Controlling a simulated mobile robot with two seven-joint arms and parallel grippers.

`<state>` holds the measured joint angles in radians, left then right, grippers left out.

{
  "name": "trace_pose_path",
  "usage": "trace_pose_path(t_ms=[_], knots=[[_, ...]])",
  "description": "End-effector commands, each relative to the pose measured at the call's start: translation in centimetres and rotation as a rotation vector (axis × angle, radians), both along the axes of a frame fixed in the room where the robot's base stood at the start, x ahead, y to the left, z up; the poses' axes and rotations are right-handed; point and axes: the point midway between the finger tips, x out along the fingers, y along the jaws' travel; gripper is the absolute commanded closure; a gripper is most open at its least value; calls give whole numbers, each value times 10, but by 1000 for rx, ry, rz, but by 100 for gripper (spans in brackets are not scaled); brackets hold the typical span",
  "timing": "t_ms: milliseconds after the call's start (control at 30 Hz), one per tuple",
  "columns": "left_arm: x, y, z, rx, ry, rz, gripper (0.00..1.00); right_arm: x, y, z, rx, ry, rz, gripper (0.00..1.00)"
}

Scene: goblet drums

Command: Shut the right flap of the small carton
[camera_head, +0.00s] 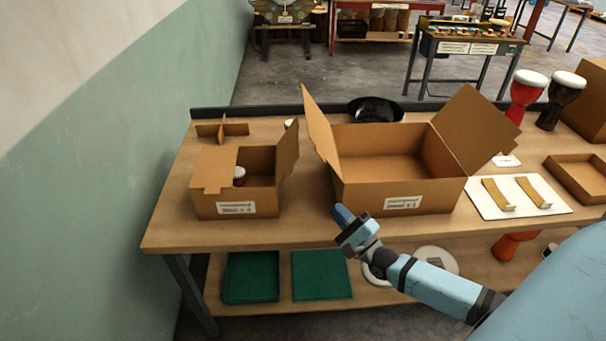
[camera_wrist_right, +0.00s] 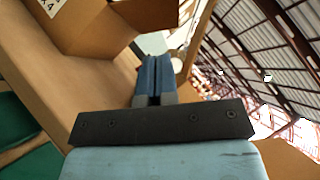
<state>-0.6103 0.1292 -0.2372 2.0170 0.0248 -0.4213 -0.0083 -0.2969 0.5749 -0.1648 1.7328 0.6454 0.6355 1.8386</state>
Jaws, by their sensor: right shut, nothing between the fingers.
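The small carton (camera_head: 236,200) stands at the left of the table, a white label on its front. Its left flap (camera_head: 212,168) lies folded inward over the left part of the opening. Its right flap (camera_head: 287,150) stands up, tilted a little outward. A red and white item (camera_head: 239,176) shows inside. My right gripper (camera_head: 339,212) is shut and empty, in front of the large carton's lower left corner, to the right of the small carton and apart from it. In the right wrist view its blue fingers (camera_wrist_right: 155,80) are together. My left gripper is not in view.
The large carton (camera_head: 395,190) stands open right of the small one, its left flap (camera_head: 321,125) raised toward it. A cardboard divider (camera_head: 222,130) lies behind the small carton. A black bowl (camera_head: 376,109) sits at the back. A white mat (camera_head: 518,207) lies at right.

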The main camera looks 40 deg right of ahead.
Motion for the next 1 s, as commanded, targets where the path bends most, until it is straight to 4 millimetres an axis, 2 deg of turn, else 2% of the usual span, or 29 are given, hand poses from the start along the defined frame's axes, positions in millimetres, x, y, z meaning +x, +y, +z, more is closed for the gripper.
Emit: trace_pose_path(t_ms=[500, 700, 1000], knots=[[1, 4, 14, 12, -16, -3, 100, 91, 16, 41, -2, -2, 0, 100], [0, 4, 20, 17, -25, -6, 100, 101, 36, 54, -3, 1, 0, 100], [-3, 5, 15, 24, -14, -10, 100, 104, 42, 57, -5, 2, 0, 100]])
